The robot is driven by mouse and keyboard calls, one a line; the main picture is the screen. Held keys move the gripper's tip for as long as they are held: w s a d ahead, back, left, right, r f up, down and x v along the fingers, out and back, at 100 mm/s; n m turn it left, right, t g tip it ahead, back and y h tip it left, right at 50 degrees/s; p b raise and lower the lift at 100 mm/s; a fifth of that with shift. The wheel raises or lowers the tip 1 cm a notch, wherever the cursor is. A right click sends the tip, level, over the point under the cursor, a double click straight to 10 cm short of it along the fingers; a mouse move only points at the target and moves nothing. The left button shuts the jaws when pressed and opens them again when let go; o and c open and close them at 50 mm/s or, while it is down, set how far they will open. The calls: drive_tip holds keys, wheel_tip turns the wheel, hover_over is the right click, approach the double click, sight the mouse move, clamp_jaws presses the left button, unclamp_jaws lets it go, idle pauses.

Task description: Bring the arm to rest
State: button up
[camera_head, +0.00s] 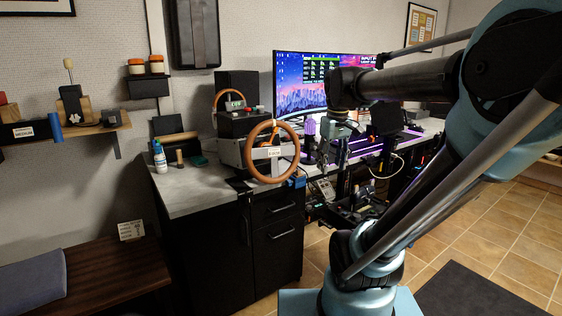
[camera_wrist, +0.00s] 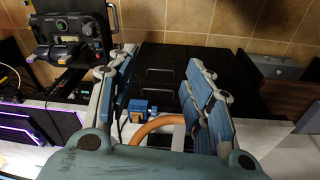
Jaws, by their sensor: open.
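My arm reaches up from the lower right of the head view, bends at a high elbow and extends left. My gripper (camera_head: 325,152) hangs at its end, in front of the desk and to the right of the steering wheel (camera_head: 272,151). In the wrist view my gripper (camera_wrist: 162,60) has its two blue-padded fingers spread wide with nothing between the pads. Part of the orange steering wheel rim (camera_wrist: 160,126) shows beyond the gripper's palm, which hides the rest. In the head view the gripper is small and partly lost against the dark desk items.
A grey-topped black cabinet (camera_head: 275,240) bears the wheel, a white bottle (camera_head: 159,157) and other items. Monitors (camera_head: 300,80) stand behind. A wall shelf (camera_head: 95,128) is at left, above a wooden bench (camera_head: 115,268). Tiled floor (camera_head: 510,225) is open at right.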

drive_tip(key=s+d+f+m, duration=0.1)
drive_tip(key=s+f+m, duration=0.1)
drive_tip(key=s+f, duration=0.4)
drive_tip(key=s+d+f+m, duration=0.2)
drive_tip(key=s+f, duration=0.4)
drive_tip(key=f, duration=0.5)
drive_tip(key=shift+s+f, duration=0.15)
drive_tip(key=shift+s, duration=0.25)
drive_tip(key=shift+w+f, duration=0.2)
drive_tip(key=shift+w, duration=0.3)
